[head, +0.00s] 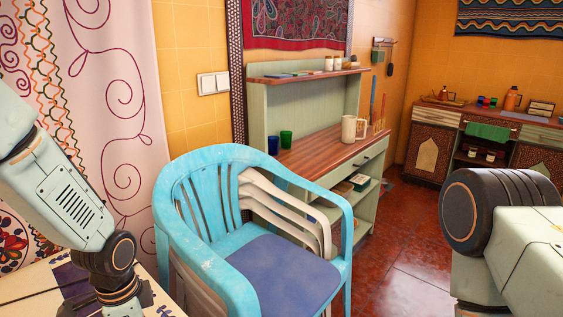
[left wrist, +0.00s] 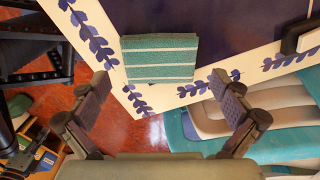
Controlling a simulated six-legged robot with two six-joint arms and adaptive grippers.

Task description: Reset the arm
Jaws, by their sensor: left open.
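My left gripper (left wrist: 161,88) is open in the left wrist view, its two fingers spread wide with nothing between them.
Stacked plastic chairs, a blue one (head: 212,235) on top, stand close beside the table. Behind them is a green shelf unit (head: 300,115) with cups and a mug (head: 349,129). Red floor (head: 405,235) is open to the right. A cabinet (head: 432,145) stands farther back.

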